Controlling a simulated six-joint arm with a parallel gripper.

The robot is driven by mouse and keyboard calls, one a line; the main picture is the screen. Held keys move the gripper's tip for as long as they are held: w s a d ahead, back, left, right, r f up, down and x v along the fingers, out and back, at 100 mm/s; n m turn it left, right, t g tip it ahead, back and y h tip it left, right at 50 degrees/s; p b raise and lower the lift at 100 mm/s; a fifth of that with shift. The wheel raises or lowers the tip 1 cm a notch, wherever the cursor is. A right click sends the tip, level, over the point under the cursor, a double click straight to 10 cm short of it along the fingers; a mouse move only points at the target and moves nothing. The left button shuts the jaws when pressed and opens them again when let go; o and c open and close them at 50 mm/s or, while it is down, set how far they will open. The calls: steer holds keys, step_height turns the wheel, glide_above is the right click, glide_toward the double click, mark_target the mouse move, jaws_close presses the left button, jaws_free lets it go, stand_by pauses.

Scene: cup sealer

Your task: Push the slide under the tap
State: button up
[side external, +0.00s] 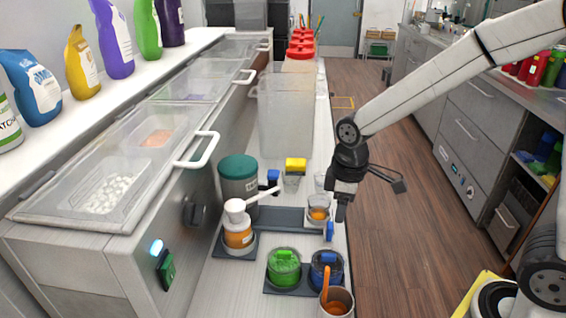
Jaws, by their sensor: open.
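A flat dark grey plate, which looks like the slide (284,219), lies on the white counter. A clear cup with amber contents (318,212) stands at its right end, close to a small blue part (330,231). My gripper (338,208) points down just right of this cup, with its jaws open and nothing seen between them. I cannot tell whether a finger touches the cup or the slide. No tap can be made out for certain; an orange jar with a white pump-like top and spout (237,211) stands at the slide's left end.
A green-lidded canister (238,174) and a yellow-topped cup (294,168) stand behind. Green (284,268) and blue (326,270) lidded jars and a cup with an orange utensil (336,302) stand in front. A large clear container (286,110) stands farther back.

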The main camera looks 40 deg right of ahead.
mark_target(330, 225)
steer(key=shift+w+a+r+n+g, duration=0.3)
steer(key=shift+w+a+r+n, duration=0.35)
steer(key=shift+n, duration=0.25)
steer(key=shift+d+f, duration=0.1)
steer(key=shift+f, duration=0.1)
steer(key=shift+f, duration=0.1)
steer(key=shift+f, duration=3.8)
jaws_close()
